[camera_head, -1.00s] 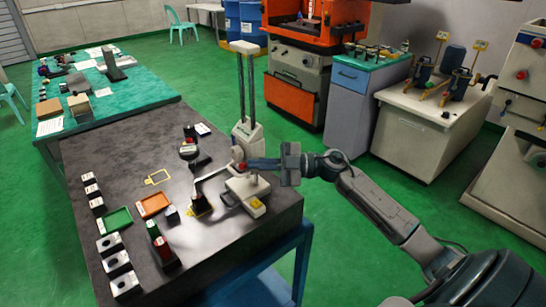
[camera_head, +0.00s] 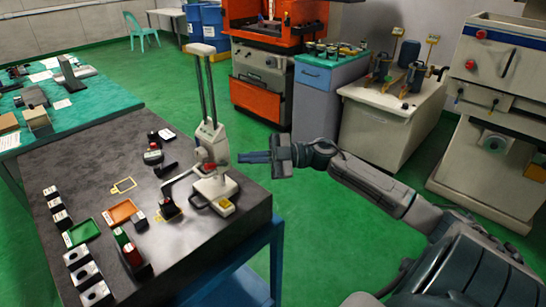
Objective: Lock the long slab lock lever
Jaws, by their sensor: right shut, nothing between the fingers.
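A white height gauge (camera_head: 213,144) with twin upright columns stands upright near the right edge of the long dark slab (camera_head: 95,155). It has a red part (camera_head: 210,167) low on its body and a grey arm reaching left. I cannot make out which small part is the slab's lock lever. My right gripper (camera_head: 242,157) comes in from the right, with its fingers shut and empty. In the picture its fingertips point left at the gauge, with a small gap between them. My left gripper is not in view.
A teal-topped table (camera_head: 105,103) stands behind left. A grey cabinet (camera_head: 315,110) and white machine bench (camera_head: 380,130) stand behind my right arm. Green floor lies between.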

